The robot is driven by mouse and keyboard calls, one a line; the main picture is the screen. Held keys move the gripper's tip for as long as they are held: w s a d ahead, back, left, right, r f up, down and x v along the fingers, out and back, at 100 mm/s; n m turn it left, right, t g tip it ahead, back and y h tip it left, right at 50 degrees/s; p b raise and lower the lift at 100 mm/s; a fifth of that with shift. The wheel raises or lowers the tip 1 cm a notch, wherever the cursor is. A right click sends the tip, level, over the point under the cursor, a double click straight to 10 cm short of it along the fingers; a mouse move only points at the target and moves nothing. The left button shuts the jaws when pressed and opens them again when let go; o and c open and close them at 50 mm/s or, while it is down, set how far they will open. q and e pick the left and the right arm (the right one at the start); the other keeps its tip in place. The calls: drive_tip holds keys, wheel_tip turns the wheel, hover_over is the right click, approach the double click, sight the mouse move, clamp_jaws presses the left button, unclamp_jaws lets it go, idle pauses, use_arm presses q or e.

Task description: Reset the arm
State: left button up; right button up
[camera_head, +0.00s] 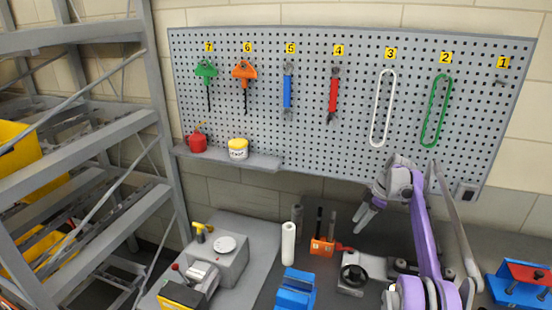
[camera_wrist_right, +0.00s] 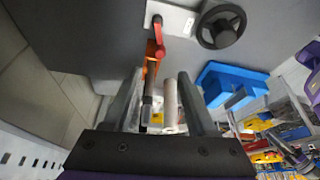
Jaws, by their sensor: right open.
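My right arm reaches in from the lower right in the head view, in front of the lower right of the pegboard. Its gripper (camera_head: 366,213) points down and to the left above the bench and holds nothing. In the right wrist view the two fingers of the right gripper (camera_wrist_right: 160,100) stand apart, with bench items seen beyond the gap between them. My left gripper is not in view.
A grey pegboard (camera_head: 300,120) holds tools under numbered labels. Below stand a white roll (camera_head: 288,243), an orange tool holder (camera_head: 321,247), a blue vise (camera_head: 296,290) and a grey machine with a black handwheel (camera_head: 354,276). Grey shelving (camera_head: 95,117) with yellow bins is at left.

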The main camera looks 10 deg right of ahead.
drive_tip(key=s+a+r+m+t+h, duration=0.1)
drive_tip(key=s+a+r+m, duration=0.2)
drive_tip(key=s+a, duration=0.4)
drive_tip(key=s+a+r+m+h, duration=0.1)
drive_tip(key=s+a+r+m, duration=0.3)
drive_tip(key=a, duration=0.5)
drive_tip(key=s+a+f+m+t+h, duration=0.1)
drive_tip(key=s+a+f+m, duration=0.2)
drive_tip(key=s+f, duration=0.3)
drive_tip(key=s+a+f+m+t+h, duration=0.1)
drive_tip(key=s+a+f, duration=0.4)
drive_tip(key=s, duration=1.2)
drive_tip(key=shift+s+a+f+m+t, duration=0.15)
drive_tip(key=shift+a+f+m+t, duration=0.25)
drive_tip(key=shift+f+m+t, duration=0.5)
